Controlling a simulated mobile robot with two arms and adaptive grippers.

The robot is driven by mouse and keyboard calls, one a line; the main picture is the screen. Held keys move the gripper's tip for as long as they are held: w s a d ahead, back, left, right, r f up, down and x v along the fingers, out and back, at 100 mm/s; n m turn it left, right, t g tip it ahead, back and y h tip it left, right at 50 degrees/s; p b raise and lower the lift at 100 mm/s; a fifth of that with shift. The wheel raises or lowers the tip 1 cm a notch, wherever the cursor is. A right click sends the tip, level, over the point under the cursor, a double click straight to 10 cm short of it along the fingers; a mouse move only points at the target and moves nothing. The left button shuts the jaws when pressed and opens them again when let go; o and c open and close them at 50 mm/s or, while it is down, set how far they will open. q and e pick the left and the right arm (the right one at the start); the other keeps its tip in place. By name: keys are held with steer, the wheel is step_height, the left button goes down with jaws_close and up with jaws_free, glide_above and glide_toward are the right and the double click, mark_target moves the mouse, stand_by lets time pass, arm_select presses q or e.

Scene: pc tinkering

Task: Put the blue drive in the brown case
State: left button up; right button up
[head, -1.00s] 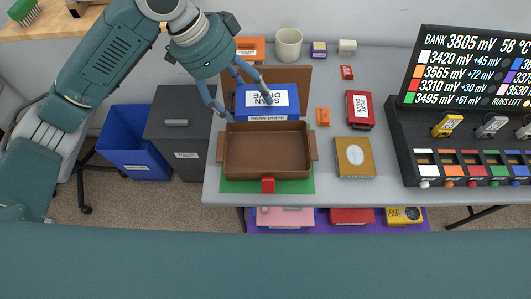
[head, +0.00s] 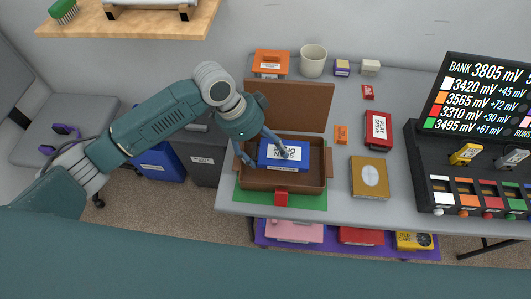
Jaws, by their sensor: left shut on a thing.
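The blue drive (head: 270,163), with a white "SCAN DRIVE" label, is within the outline of the brown case (head: 255,187). I cannot tell whether it touches the case floor. The case is open, its brown lid (head: 290,95) standing up behind it, and it sits on a green mat (head: 312,202). A red latch (head: 281,197) is at its front. My left gripper (head: 266,159) reaches in from the upper left and is shut on the drive, one finger at its left and one over its label. My right gripper is not in view.
On the grey table, a tan box (head: 369,178), a red case (head: 378,129) and an orange tag (head: 341,135) lie right of the case. A black battery rack (head: 430,155) stands farther right. A white cup (head: 313,60) and small boxes are behind.

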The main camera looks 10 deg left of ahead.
arm_select(q)
steer(key=shift+f, duration=1.55)
steer(key=shift+f, duration=0.25)
steer(key=shift+f, duration=0.35)
steer(key=o, duration=1.9)
steer(key=shift+r, duration=0.1)
steer(key=shift+r, duration=0.35)
steer(key=v, duration=1.2)
steer(key=shift+r+b, duration=0.2)
steer(key=shift+b, duration=0.15)
steer(key=shift+d, duration=0.1)
